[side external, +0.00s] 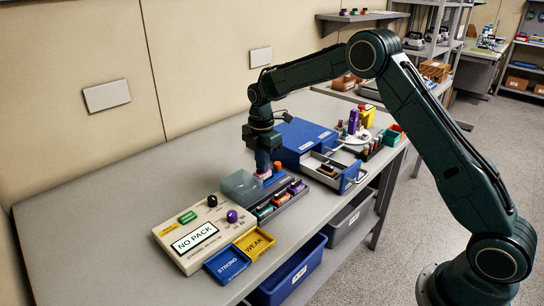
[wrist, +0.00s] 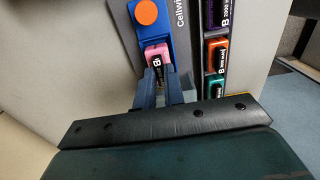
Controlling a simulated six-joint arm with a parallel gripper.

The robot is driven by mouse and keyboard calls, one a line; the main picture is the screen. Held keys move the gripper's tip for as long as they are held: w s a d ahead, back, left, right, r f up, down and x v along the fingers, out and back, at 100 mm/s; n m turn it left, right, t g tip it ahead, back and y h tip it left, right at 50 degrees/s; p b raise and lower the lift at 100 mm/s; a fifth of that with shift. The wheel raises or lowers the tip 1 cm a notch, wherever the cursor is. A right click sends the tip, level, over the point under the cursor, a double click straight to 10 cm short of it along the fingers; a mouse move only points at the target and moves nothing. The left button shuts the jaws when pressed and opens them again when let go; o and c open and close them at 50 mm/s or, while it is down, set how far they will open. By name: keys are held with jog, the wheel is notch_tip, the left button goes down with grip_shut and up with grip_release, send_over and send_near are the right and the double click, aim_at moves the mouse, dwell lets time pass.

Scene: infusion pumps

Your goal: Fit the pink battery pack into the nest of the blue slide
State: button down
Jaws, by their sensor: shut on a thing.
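The pink battery pack (wrist: 157,54) is between the fingertips of my gripper (wrist: 159,76) in the wrist view, and my gripper is shut on it. The pack lies over the lower end of the blue slide (wrist: 147,34), in line with it, below a round orange knob (wrist: 147,12). I cannot tell whether it is fully down in the nest. In the side view my gripper (side external: 263,172) points down at the slide; only a bit of pink shows, and the fingers hide most of the pack.
A rack of coloured packs (wrist: 217,52) stands close to the right of the slide. In the side view a clear grey cover (side external: 240,187) stands beside my gripper. A tester reading NO PACK (side external: 195,239), blue and yellow trays and a blue case (side external: 305,138) are nearby.

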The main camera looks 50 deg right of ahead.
jog(key=shift+f, duration=0.5)
jog(key=c, duration=1.8)
grip_release()
jog(key=shift+r, duration=0.2)
jog(key=shift+r, duration=0.85)
jog(key=shift+o, duration=0.4)
jog(key=o, duration=0.5)
jog(key=shift+c, duration=0.2)
